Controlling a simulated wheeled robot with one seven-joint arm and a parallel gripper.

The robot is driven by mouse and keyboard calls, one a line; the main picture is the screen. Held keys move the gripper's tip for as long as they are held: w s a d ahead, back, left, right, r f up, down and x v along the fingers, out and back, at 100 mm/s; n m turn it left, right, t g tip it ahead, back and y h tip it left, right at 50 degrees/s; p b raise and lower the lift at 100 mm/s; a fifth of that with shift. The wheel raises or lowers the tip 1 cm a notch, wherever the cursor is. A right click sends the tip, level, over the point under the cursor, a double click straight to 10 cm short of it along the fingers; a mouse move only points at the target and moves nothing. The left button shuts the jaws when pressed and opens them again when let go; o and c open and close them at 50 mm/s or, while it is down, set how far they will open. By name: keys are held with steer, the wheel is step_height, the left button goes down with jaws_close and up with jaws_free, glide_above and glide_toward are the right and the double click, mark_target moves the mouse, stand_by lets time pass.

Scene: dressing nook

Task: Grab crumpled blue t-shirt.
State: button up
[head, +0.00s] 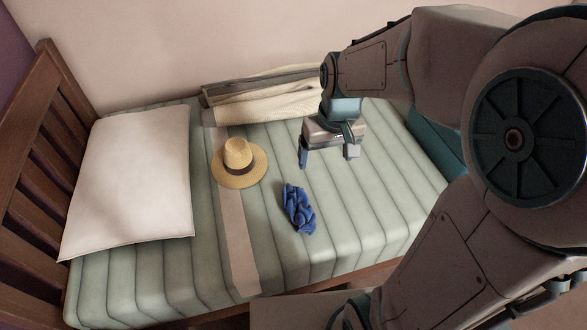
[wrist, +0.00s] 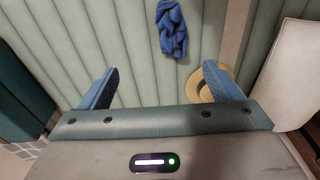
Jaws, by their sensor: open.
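The crumpled blue t-shirt (head: 299,209) lies bunched on the striped green mattress, right of and nearer than the straw hat. It also shows at the top middle of the wrist view (wrist: 172,30), beyond my fingertips. My gripper (head: 328,158) is open and empty above the bed, behind and a little right of the t-shirt in the head view. In the wrist view my two blue fingers (wrist: 160,80) are spread wide apart with bare mattress between them. The t-shirt is apart from both fingers.
A straw hat (head: 238,163) with a dark band lies left of the t-shirt, near one finger in the wrist view. A white pillow (head: 135,175) lies at the left by the wooden headboard (head: 40,140). Mattress around the t-shirt is clear.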

steer(key=n+g+b, duration=0.1)
steer(key=n+b, duration=0.1)
steer(key=b, duration=0.4)
glide_above(299, 193)
steer(key=f, duration=1.4)
steer(key=shift+d+f, duration=0.2)
steer(key=shift+f, duration=0.1)
steer(key=f+b, duration=0.2)
steer(key=f, duration=0.5)
steer(key=shift+a+f, duration=0.1)
steer(key=shift+a, duration=0.1)
steer(key=shift+s+a+f+b, duration=0.15)
steer(key=shift+f+b, duration=0.3)
steer(key=shift+f, duration=1.1)
steer(key=shift+a+f+b, duration=0.15)
steer(key=shift+f+b, duration=0.3)
steer(key=shift+f, duration=1.1)
steer(key=c, duration=0.8)
